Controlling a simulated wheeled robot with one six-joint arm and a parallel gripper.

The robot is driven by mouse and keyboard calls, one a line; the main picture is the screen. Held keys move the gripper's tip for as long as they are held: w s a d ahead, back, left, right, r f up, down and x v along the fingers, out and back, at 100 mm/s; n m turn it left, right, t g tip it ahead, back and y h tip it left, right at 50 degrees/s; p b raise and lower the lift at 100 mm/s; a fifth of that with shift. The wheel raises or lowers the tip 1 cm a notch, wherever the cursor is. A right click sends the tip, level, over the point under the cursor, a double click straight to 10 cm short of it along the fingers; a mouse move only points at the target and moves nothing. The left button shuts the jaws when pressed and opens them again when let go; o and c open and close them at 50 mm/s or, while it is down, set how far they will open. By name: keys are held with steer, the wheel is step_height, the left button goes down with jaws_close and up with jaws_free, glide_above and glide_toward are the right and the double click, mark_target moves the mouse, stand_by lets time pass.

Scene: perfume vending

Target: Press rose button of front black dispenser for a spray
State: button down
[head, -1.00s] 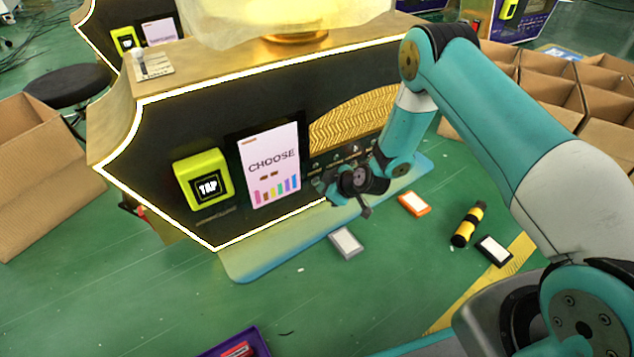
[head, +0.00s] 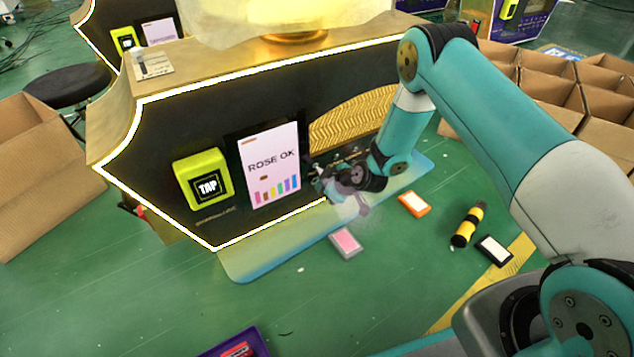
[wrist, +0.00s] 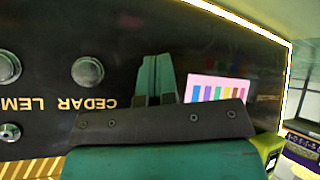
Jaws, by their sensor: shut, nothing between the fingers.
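The black dispenser (head: 225,130) fills the middle of the head view, edged by a lit white line. Its screen (head: 272,165) reads "ROSE OK" above coloured bars. My gripper (head: 322,183) is shut and empty at the dispenser's front, right of the screen. In the wrist view its closed fingers (wrist: 157,75) point at the black panel, beside a button (wrist: 88,72) above the upside-down word CEDAR. The rose button cannot be made out; whether the fingertips touch the panel is unclear. A faint pale mist hangs below my gripper. A pink-faced card (head: 346,243) lies under it.
A yellow-green TAP reader (head: 203,180) is left of the screen. An orange-framed card (head: 413,204), a yellow-black bottle (head: 468,224) and a black-framed card (head: 493,251) lie right on the green floor. A purple tray (head: 245,343) is at the bottom. Cardboard boxes stand both sides.

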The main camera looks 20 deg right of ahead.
stand_by(0.3)
steer(key=shift+s+d+p, duration=0.2)
steer(key=shift+s+p, duration=0.25)
steer(key=shift+s, duration=0.4)
steer(key=shift+s+d+p, duration=0.25)
steer(key=shift+s+p, duration=0.05)
steer(key=shift+s, duration=0.5)
steer(key=shift+s+d+p, duration=0.2)
steer(key=shift+s+p, duration=0.15)
steer(key=shift+s, duration=0.45)
steer(key=shift+s+d+p, duration=0.25)
steer(key=shift+s+p, duration=0.05)
steer(key=shift+s, duration=0.5)
steer(key=shift+r, duration=0.15)
